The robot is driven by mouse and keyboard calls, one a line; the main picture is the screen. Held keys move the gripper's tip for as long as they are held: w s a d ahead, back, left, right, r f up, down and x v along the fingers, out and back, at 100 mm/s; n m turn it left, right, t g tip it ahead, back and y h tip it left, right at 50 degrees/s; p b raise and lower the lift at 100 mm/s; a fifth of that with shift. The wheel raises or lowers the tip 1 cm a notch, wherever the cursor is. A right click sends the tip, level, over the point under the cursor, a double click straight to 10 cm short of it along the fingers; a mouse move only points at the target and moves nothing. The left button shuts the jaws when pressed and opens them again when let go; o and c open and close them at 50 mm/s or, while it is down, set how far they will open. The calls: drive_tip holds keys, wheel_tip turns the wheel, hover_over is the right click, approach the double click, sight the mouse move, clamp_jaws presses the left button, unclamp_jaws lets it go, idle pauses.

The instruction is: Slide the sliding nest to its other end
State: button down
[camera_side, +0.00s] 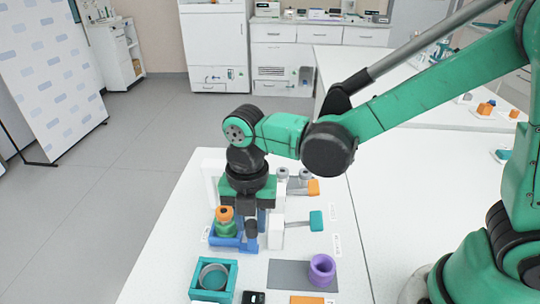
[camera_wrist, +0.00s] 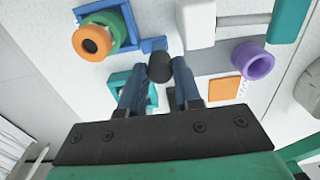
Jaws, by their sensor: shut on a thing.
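The sliding nest (camera_side: 226,242) is a blue tray at the left of the white fixture, and part of it shows in the wrist view (camera_wrist: 153,44). A green tube part with an orange ring on top (camera_side: 225,213) stands in it; the ring also shows in the wrist view (camera_wrist: 91,40). My gripper (camera_side: 251,224) points down, right beside the nest. In the wrist view its blue fingers (camera_wrist: 160,78) are on both sides of a black knob (camera_wrist: 160,66), shut on it. The knob's join to the nest is partly hidden.
White fixture posts (camera_side: 278,230) stand right of my gripper, with a teal-ended lever (camera_side: 316,221). In front are a teal square holder (camera_side: 192,280) with a grey ring, a purple ring (camera_side: 321,269) on a grey strip, and an orange plate (camera_side: 312,300). The table's left side is mostly clear.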

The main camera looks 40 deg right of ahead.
drive_tip(key=shift+w+d, duration=2.4)
drive_tip(key=shift+w, duration=0.1)
drive_tip(key=c, duration=0.9)
unclamp_jaws()
drive_tip(key=shift+o, duration=0.2)
drive_tip(key=shift+r, duration=2.5)
